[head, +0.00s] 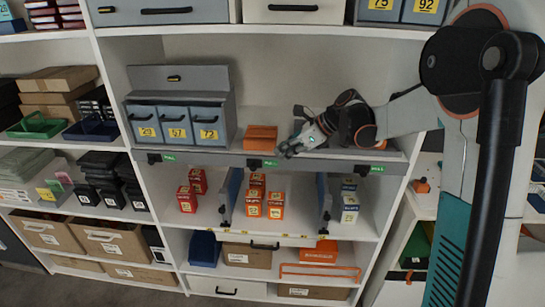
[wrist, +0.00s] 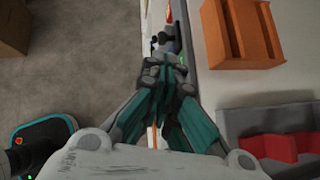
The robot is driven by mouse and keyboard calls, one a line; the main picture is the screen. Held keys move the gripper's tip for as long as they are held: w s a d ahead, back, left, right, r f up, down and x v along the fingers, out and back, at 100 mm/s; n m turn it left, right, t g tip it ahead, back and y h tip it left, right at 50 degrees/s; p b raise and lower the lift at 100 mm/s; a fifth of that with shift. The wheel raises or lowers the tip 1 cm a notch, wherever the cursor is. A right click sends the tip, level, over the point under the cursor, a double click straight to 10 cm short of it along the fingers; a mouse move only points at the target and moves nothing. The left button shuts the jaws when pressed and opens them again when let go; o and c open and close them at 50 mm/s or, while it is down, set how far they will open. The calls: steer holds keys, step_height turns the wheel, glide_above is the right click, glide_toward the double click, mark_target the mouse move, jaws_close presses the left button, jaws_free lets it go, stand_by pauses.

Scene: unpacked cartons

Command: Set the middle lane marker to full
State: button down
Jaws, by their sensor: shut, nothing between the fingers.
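The middle lane marker (head: 254,163) is a small black slider on the grey shelf-edge rail, with a green label (head: 270,163) just to its right. The label's lettering is too small to read surely. My gripper (head: 288,151) is shut and empty, just above and right of the marker, near the rail. In the wrist view, my gripper (wrist: 166,62) points down along the rail. A dark knob and a bit of green show just beyond its fingertips, partly hidden. I cannot tell whether the fingers touch the marker.
Similar markers sit on the rail at left (head: 154,158) and right (head: 362,169). An orange box (head: 261,138) stands on the shelf behind the rail, left of my gripper; a grey drawer unit (head: 180,105) is farther left. Red, orange and blue-white cartons fill lanes below.

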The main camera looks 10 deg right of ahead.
steer(key=shift+v, duration=1.9)
